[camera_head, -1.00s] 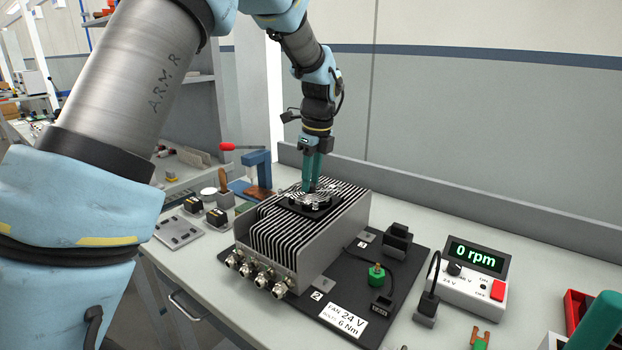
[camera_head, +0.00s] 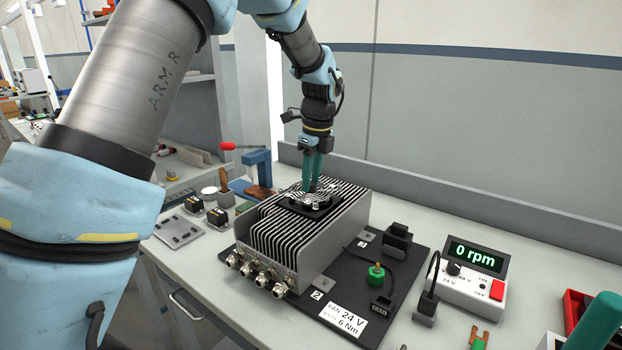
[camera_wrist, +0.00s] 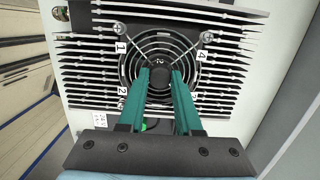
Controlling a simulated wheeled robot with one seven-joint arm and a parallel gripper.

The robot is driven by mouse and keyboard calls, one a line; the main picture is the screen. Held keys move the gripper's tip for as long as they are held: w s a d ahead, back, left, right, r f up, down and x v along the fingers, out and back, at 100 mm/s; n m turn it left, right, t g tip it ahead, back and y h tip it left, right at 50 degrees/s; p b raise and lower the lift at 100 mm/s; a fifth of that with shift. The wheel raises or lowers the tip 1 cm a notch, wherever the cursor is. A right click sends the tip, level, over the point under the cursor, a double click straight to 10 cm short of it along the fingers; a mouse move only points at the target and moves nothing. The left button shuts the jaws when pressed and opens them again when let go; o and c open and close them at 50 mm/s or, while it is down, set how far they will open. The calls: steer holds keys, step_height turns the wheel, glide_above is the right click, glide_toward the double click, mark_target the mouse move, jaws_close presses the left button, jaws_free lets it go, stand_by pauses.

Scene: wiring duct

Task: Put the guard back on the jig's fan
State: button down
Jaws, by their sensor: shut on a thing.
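The fan guard (camera_wrist: 160,47), a round wire grille with concentric rings, lies over the black fan (camera_head: 313,207) on top of the finned heat sink (camera_head: 285,240). My gripper (camera_wrist: 160,76) points down at the guard's middle, its teal fingers on either side of the hub and shut on the guard. My gripper (camera_head: 312,189) also shows in the head view. Screw heads show at the guard's upper left (camera_wrist: 119,29) and upper right (camera_wrist: 207,37) corners, by labels 1 and 4. The fingers partly hide the lower corners. I cannot tell whether the guard sits flush.
The jig stands on a black base plate (camera_head: 330,290) with a green knob (camera_head: 376,273). A meter (camera_head: 473,273) reading 0 rpm is at right. A blue clamp-like tool (camera_head: 259,168) with a red handle stands behind at left. Small black parts and a metal plate (camera_head: 179,231) lie at left.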

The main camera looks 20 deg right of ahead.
mark_target(315, 192)
steer(key=shift+f, duration=1.05)
stand_by(0.4)
steer(key=c, duration=0.5)
jaws_free()
steer(key=r+b, duration=0.1)
steer(key=r, duration=0.2)
steer(key=r+b, duration=0.1)
steer(key=r, duration=0.3)
steer(key=s+r+b, duration=0.1)
steer(key=r, duration=0.2)
steer(key=shift+s+d+r, duration=0.1)
steer(key=shift+d+r, duration=0.2)
steer(key=shift+r, duration=0.1)
